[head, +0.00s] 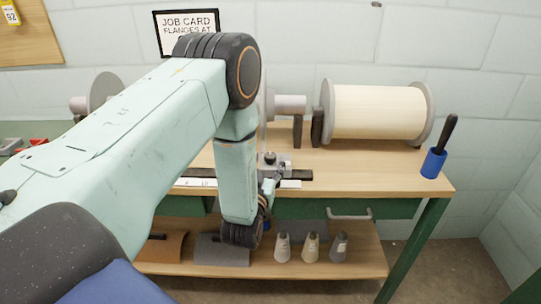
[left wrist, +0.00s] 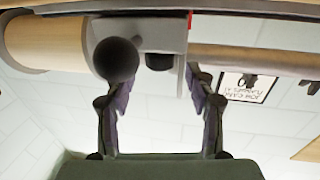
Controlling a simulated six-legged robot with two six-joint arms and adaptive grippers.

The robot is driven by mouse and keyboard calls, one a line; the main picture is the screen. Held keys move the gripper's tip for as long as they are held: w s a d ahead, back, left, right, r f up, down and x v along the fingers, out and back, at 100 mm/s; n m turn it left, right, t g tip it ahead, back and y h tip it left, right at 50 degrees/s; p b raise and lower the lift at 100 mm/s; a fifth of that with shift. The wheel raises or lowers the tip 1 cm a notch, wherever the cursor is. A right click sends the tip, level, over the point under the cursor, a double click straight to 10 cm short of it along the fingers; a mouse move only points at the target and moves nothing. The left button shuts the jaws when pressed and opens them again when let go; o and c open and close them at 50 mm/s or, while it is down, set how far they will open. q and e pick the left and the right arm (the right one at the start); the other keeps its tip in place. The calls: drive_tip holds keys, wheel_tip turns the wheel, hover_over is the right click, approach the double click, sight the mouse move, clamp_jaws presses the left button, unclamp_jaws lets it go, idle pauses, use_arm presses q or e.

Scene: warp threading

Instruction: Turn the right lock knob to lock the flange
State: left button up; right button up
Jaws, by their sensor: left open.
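A small black lock knob (head: 270,157) stands on a grey carriage (head: 284,165) on the bench in the head view. A translucent disc, perhaps the flange (head: 265,108), rises behind it, mostly hidden by my left arm. My left gripper (head: 271,185) is just in front of the carriage, partly hidden by its own wrist. In the left wrist view, which looks upside down, the left gripper's fingers (left wrist: 155,84) are spread and empty. A dark round knob (left wrist: 116,60) and a short black cylinder (left wrist: 160,62) sit just beyond the fingertips. I cannot tell whether anything touches. My right gripper is not in view.
A cream-wound spool (head: 377,112) lies at the back right of the bench (head: 390,170). A blue holder (head: 433,163) with a black handle stands at the right edge. Several cones (head: 311,247) stand on the lower shelf. A job card (head: 187,25) hangs on the wall.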

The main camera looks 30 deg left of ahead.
sight(269, 159)
use_arm(q)
drive_tip(key=x, duration=0.2)
drive_tip(key=shift+w+a+f, duration=0.2)
drive_tip(key=shift+w+a, duration=0.05)
drive_tip(key=shift+w, duration=0.55)
drive_tip(key=shift+r, duration=0.15)
drive_tip(key=shift+a, duration=0.1)
drive_tip(key=shift+c, duration=1.3)
clamp_jaws()
